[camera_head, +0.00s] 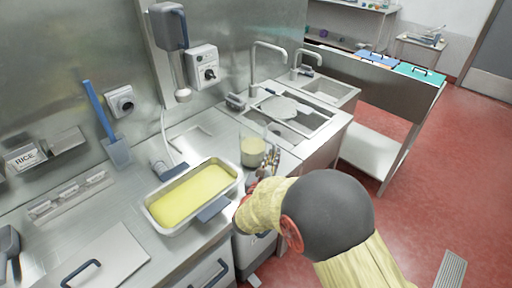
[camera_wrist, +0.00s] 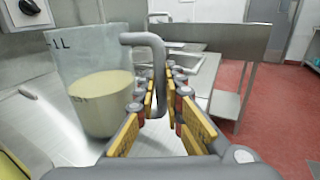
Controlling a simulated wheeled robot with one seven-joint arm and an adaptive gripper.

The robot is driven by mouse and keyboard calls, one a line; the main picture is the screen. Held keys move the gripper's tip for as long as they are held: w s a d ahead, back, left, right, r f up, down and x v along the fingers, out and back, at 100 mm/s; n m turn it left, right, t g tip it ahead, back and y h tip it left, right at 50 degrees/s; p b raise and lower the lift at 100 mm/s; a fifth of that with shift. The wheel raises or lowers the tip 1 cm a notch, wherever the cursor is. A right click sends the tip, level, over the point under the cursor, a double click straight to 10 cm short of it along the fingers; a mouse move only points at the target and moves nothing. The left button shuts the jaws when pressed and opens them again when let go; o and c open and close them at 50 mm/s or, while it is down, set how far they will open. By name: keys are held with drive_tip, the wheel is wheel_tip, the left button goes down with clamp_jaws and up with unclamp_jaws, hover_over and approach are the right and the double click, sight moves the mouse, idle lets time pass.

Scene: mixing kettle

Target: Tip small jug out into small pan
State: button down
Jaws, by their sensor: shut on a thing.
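The small jug (camera_head: 253,151) is clear and part filled with pale yellow liquid. It is upright, right of the pan, near the sinks; I cannot tell whether its base touches the worktop. In the wrist view the jug (camera_wrist: 100,98) fills the left side and shows a "1L" mark. My gripper (camera_head: 268,166) is shut on the jug's grey handle, which shows between the fingers (camera_wrist: 160,98) in the wrist view. The small pan (camera_head: 151,208) is a rectangular metal tray with yellow contents, left of the jug. My arm hides part of the worktop near it.
Sinks with taps (camera_head: 254,62) lie behind and right of the jug. A blue scraper (camera_head: 101,120) leans on the wall at left.

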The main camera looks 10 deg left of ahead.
sight(274, 145)
drive_tip(key=shift+r+p, duration=1.45)
drive_tip(key=shift+r, duration=1.35)
